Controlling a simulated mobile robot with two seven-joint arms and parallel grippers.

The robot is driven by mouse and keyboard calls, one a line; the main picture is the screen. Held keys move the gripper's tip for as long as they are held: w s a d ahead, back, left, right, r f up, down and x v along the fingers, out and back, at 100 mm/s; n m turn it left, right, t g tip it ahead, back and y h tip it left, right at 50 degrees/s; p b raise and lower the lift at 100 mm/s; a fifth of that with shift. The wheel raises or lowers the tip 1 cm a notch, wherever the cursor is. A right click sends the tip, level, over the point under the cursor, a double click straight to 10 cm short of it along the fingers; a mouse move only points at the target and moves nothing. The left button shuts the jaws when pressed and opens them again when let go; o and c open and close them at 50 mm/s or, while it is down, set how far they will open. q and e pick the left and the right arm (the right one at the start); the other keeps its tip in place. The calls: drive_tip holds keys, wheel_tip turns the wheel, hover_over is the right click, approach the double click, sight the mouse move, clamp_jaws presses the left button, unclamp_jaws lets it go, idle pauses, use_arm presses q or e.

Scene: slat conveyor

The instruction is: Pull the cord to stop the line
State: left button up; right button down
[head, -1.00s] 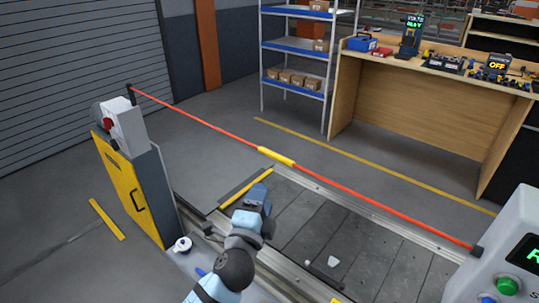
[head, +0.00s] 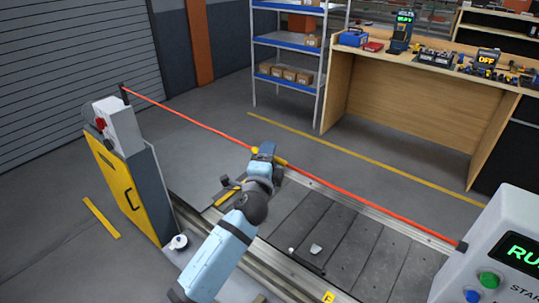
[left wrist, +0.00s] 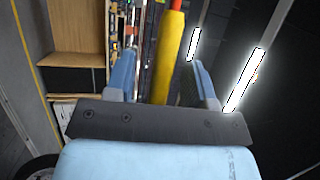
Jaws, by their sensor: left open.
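The red cord (head: 190,119) stretches across the conveyor from the post at left to the control box at right, with a yellow grip sleeve (head: 283,163) near its middle. My left gripper (head: 264,151) is at the sleeve and hides part of it. In the left wrist view, the yellow sleeve (left wrist: 168,55) runs between the two spread fingers of my left gripper (left wrist: 163,78), with space on both sides. The gripper is open. The control box (head: 500,230) has a green lit display (head: 520,252) reading "RU", cut off by the picture edge. My right gripper is out of view.
The dark slat conveyor (head: 345,250) lies below the cord, with small pale pieces (head: 316,249) on it. A yellow-doored cabinet (head: 120,188) stands left. A wooden bench (head: 405,110) with tools and a shelf (head: 290,42) stand beyond open floor.

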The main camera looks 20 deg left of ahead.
use_arm(q)
drive_tip(key=shift+c, duration=0.5)
clamp_jaws()
drive_tip(key=s, duration=0.1)
drive_tip(key=s+a, duration=0.1)
drive_tip(key=s, duration=0.2)
drive_tip(key=shift+a+p, duration=0.25)
drive_tip(key=shift+p, duration=0.05)
drive_tip(key=shift+o, duration=0.5)
unclamp_jaws()
drive_tip(key=shift+s, duration=0.1)
